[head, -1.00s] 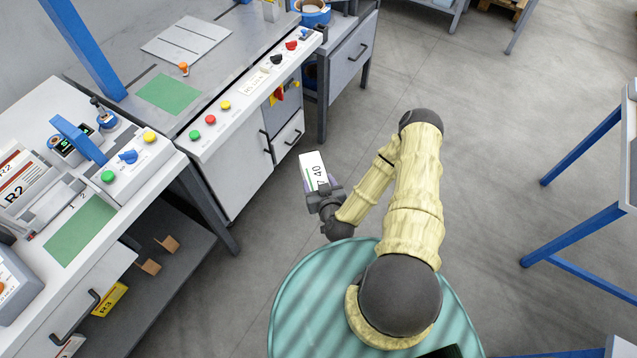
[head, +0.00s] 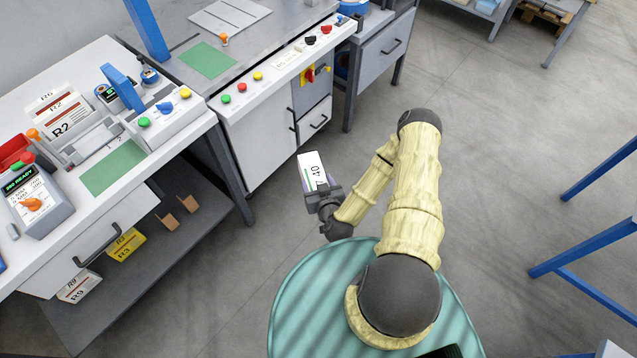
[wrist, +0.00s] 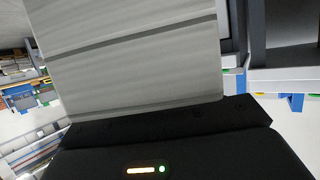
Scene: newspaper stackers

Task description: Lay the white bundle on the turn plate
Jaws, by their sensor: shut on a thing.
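The white bundle (head: 312,168), marked "40" on its face, is held in my gripper (head: 322,192) above the floor, in front of the white cabinet. In the wrist view the bundle (wrist: 130,55) fills the upper middle as a pale block with dark lines across it, above the black gripper body (wrist: 165,145). My gripper is shut on its near end. A light grey square plate (head: 230,16) with seams lies on the steel worktop at the top of the head view; it may be the turn plate. It is well away from the bundle.
A control strip with buttons (head: 258,76) edges the steel worktop. A green mat (head: 208,60) lies there. The left bench carries a blue-handled device (head: 122,85) and another green mat (head: 113,167). Blue-legged frames (head: 590,262) stand at right. The floor (head: 490,150) between is clear.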

